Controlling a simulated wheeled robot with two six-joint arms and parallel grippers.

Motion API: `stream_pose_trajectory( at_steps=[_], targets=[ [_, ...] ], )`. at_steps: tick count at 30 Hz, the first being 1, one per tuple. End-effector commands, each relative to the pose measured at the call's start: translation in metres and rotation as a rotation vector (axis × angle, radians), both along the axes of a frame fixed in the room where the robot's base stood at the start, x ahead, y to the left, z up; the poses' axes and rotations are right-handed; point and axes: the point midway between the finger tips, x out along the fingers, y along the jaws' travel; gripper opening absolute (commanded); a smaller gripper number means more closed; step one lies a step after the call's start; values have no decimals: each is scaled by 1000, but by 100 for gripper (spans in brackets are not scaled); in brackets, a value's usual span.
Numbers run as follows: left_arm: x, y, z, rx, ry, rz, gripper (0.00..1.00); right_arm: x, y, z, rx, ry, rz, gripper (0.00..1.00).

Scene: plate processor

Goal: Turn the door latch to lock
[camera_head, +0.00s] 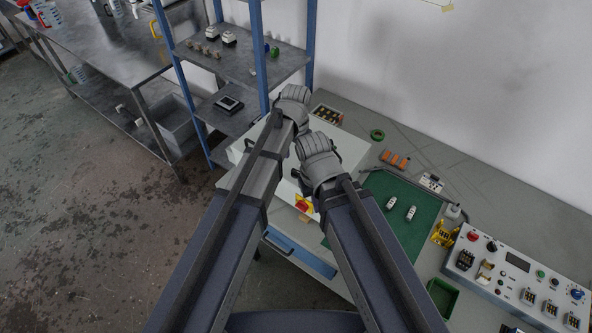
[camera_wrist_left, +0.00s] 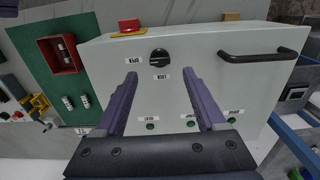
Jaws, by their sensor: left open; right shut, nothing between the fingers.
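The door latch (camera_wrist_left: 159,57) is a round black knob on the white box's panel (camera_wrist_left: 220,80) in the left wrist view. Its grip bar lies roughly level, in line with the OPEN label on its left; the LOCK label is below it. My left gripper (camera_wrist_left: 160,74) is open and empty, its two purple fingers pointing at the panel on either side of the LOCK label, a little short of the knob. In the head view my left wrist (camera_head: 292,105) hangs over the box and hides the latch. My right gripper (camera_head: 318,165) is shut and empty beside it; its fingertips are mostly hidden.
A black handle (camera_wrist_left: 257,54) and several small green lights are on the panel. A red-and-yellow switch (camera_head: 304,205) sits at the box's edge. A green mat (camera_head: 400,190) with small parts lies to the right. A blue-framed shelf (camera_head: 240,70) stands behind.

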Motion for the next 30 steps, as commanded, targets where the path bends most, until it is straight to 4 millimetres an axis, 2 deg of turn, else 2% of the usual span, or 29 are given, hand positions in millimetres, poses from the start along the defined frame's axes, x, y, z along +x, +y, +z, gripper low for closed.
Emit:
stream_pose_trajectory(
  at_steps=[1, 10, 14, 22, 23, 30],
  targets=[
    [0, 0, -13, 0, 0, 0, 72, 0, 0, -13, 0, 0, 2, 0],
    [0, 0, -49, 0, 0, 0, 72, 0, 0, -49, -2, 0, 8, 0],
    [0, 0, -55, 0, 0, 0, 72, 0, 0, -55, -2, 0, 8, 0],
    [0, 0, -54, 0, 0, 0, 72, 0, 0, -54, -2, 0, 8, 0],
    [0, 0, -54, 0, 0, 0, 71, 0, 0, -54, -2, 0, 8, 0],
    [0, 0, -54, 0, 0, 0, 44, 0, 0, -54, -2, 0, 8, 0]
  ],
)
